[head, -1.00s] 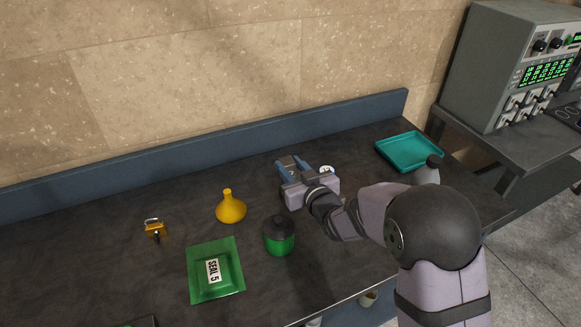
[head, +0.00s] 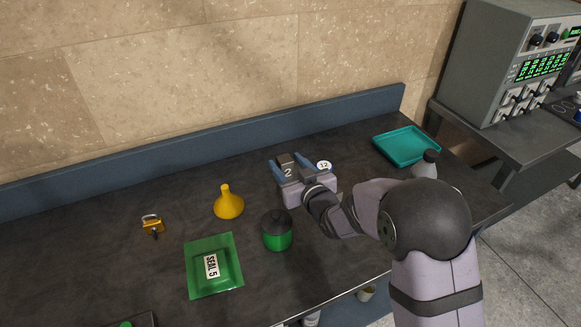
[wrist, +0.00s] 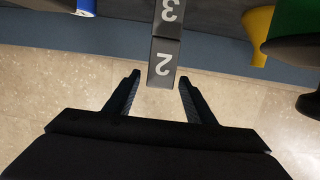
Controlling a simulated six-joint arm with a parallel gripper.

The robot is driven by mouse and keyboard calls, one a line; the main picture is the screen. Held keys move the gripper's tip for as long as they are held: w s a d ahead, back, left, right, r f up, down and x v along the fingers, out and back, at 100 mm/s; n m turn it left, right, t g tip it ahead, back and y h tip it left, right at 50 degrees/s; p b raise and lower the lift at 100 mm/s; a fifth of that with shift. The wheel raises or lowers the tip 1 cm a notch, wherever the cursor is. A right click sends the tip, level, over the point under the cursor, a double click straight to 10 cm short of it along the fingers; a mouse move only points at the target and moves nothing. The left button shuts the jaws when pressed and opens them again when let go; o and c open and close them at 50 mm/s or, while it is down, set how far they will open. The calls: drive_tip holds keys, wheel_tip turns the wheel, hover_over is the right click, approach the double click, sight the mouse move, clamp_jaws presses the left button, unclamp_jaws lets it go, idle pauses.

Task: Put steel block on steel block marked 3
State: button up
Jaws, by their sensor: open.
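A grey steel block marked 2 (wrist: 163,62) sits end to end with a grey block marked 3 (wrist: 169,16) in the wrist view. That view is upside down, so the 2 block appears to stand on top of the 3 block, roughly lined up. My gripper (wrist: 158,82) is open, with one finger on each side of the 2 block and a gap to both sides. In the head view the 2 block (head: 287,169) shows between the blue fingers of my gripper (head: 288,161); the 3 block is hidden there.
A white round top marked 12 (head: 324,166) is close right of my gripper. A yellow funnel (head: 228,204) and green jar (head: 278,236) stand left and in front. A teal tray (head: 407,148) is right. A green SEAL 5 packet (head: 213,265) and padlock (head: 152,224) lie left.

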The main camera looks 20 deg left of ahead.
drive_tip(key=shift+r, duration=0.15)
drive_tip(key=b+v, duration=0.2)
drive_tip(key=v, duration=1)
drive_tip(key=shift+d, duration=0.1)
drive_tip(key=d+f+m+g+h, duration=0.1)
drive_tip(key=d+f+h, duration=0.1)
drive_tip(key=d, duration=0.4)
drive_tip(key=d+f+m+g+h, duration=0.1)
drive_tip(key=d+f+m+h, duration=0.1)
drive_tip(key=d, duration=0.4)
drive_tip(key=s+d+f+m+g+h, duration=0.1)
drive_tip(key=d+f+h, duration=0.3)
drive_tip(key=d, duration=0.3)
drive_tip(key=shift+s+d+f+m+h+p, duration=0.1)
drive_tip(key=shift+d+f+m+h+p, duration=0.1)
drive_tip(key=shift+m+h+p, duration=0.2)
drive_tip(key=s+d+f+m+g+h, duration=0.1)
drive_tip(key=s+d+g, duration=0.3)
drive_tip(key=s, duration=0.5)
drive_tip(key=s+d+f+m+g+h+p, duration=0.1)
drive_tip(key=s+d+m+g, duration=0.2)
drive_tip(key=s+d, duration=0.4)
drive_tip(key=shift+s+g, duration=0.6)
drive_tip(key=shift+s, duration=0.6)
